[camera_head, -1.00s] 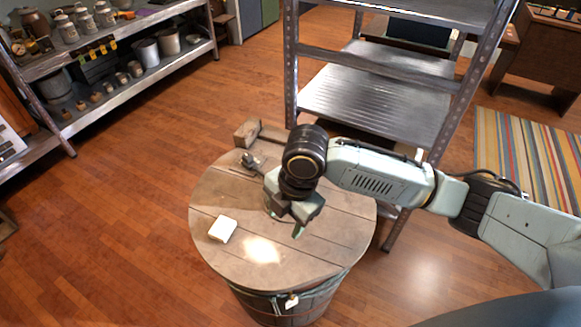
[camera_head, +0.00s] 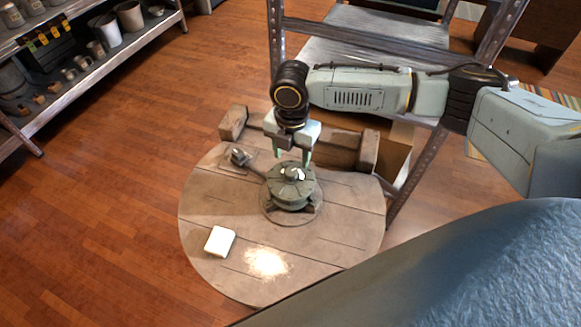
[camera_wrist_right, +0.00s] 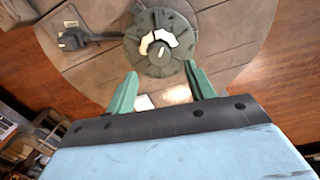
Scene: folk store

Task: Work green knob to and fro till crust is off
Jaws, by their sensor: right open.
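The green knob (camera_head: 291,186) is a round, ribbed green wheel on a round plate in the middle of a wooden barrel top (camera_head: 214,267). White crust (camera_head: 299,174) lies in patches on its hub; the crust also shows in the right wrist view (camera_wrist_right: 158,40). My right gripper (camera_head: 294,158) is open and empty, just behind the knob in the head view. In the right wrist view its two green fingers (camera_wrist_right: 160,70) are spread, with the knob (camera_wrist_right: 178,62) beyond their tips. I see no contact. My left gripper is not in view.
A small metal fitting (camera_head: 240,157) with a rod sits left of the knob. A wooden beam (camera_head: 335,147) and a metal shelf (camera_head: 360,58) stand behind.

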